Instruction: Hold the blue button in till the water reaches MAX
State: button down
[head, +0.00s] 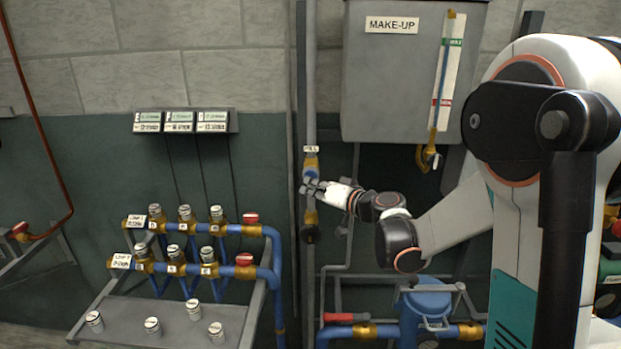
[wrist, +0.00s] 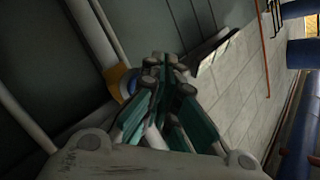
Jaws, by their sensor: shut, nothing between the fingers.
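My gripper (head: 314,188) is shut and empty, its fingertips at the brass valve (head: 311,160) on the vertical pipe under a small label. A blue part (head: 311,172) of this valve shows just above the fingers. In the wrist view, my closed fingertips (wrist: 165,65) lie beside the brass and blue fitting (wrist: 128,84) and partly cover it. I cannot tell whether they press the button. The grey MAKE-UP tank (head: 400,90) carries a slanted sight gauge (head: 447,70) with a green mark high up and a red mark lower down. Blue shows in its tube; the exact level is too small to read.
A rack of blue pipes (head: 195,230) with several capped valves and red caps stands at left. Loose capped parts lie on the grey shelf (head: 130,315) below. A blue vessel (head: 427,300) and a red-handled valve (head: 345,317) are low at centre.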

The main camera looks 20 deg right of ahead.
jog(key=shift+s+a, duration=0.1)
jog(key=shift+s, duration=0.1)
jog(key=shift+s+a, duration=0.25)
jog(key=shift+s, duration=0.55)
jog(key=shift+s+a, duration=0.25)
jog(key=shift+s, duration=0.5)
jog(key=shift+s+a, duration=0.25)
jog(key=shift+s, duration=0.55)
